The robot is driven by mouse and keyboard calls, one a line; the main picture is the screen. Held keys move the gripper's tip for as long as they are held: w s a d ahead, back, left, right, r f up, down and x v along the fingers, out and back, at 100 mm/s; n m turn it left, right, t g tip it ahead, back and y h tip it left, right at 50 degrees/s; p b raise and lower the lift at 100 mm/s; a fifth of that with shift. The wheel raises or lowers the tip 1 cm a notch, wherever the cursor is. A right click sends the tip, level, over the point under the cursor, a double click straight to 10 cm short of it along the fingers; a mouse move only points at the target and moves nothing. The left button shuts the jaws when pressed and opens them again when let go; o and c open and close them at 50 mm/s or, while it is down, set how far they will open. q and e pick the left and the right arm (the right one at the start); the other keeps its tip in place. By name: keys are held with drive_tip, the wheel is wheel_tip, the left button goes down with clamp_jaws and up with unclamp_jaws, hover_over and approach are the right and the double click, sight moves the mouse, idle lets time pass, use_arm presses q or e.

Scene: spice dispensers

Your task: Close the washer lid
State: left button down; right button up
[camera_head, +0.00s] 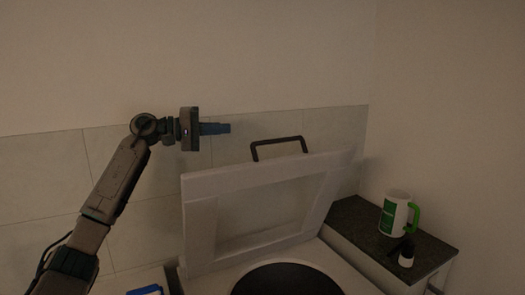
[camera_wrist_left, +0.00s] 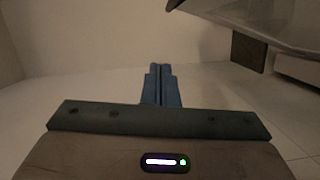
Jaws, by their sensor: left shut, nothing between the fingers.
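The washer lid (camera_head: 262,205) is a pale framed panel standing raised and tilted back near the tiled wall. A dark handle (camera_head: 279,144) sits on its top edge. Below it the washer's dark round opening (camera_head: 286,279) is uncovered. My left gripper (camera_head: 228,128) is shut and empty, above the lid's upper left corner and left of the handle, apart from both. In the left wrist view its blue fingers (camera_wrist_left: 161,84) are together. Part of the lid (camera_wrist_left: 262,17) and the handle (camera_wrist_left: 248,51) show at upper right there. My right gripper is in neither view.
A dark counter (camera_head: 352,215) stands right of the washer. It holds a white and green mug (camera_head: 394,214) and a small black and white bottle (camera_head: 406,256). A blue object (camera_head: 146,291) lies at the bottom left. The space above the lid is free.

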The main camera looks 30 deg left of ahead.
use_arm(q)
drive_tip(key=w+d+f+p, duration=0.2)
drive_tip(key=w+d+p, duration=0.3)
drive_tip(key=d+p, duration=0.3)
drive_tip(key=shift+w+d+f, duration=0.2)
drive_tip(key=shift+d, duration=0.9)
